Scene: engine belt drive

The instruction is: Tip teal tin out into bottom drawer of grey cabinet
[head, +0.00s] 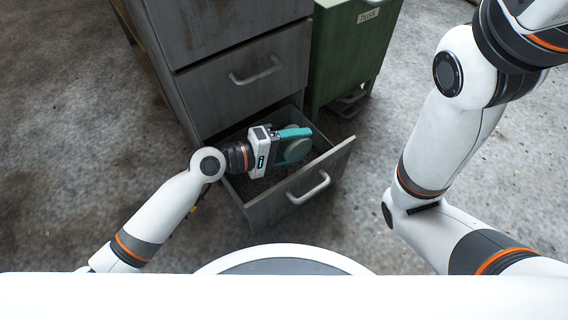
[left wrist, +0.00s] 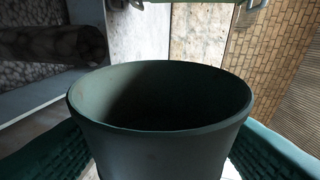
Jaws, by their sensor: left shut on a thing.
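The teal tin (head: 297,150) is between the fingers of my left gripper (head: 294,146), which is shut on it. Gripper and tin are over the open bottom drawer (head: 262,212) of the grey cabinet (head: 235,35). In the head view the tin shows as a pale grey-green round shape, partly hidden by a teal finger. In the left wrist view the tin (left wrist: 155,152) looks dark, with its wide mouth in sight and no contents visible in the shadowed inside. My right gripper is out of view; only its arm shows.
The drawer front with its pale handle (head: 309,188) stands out from the cabinet. The drawer above, with its handle (head: 256,71), is shut. The concrete floor (head: 75,130) is clear at left.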

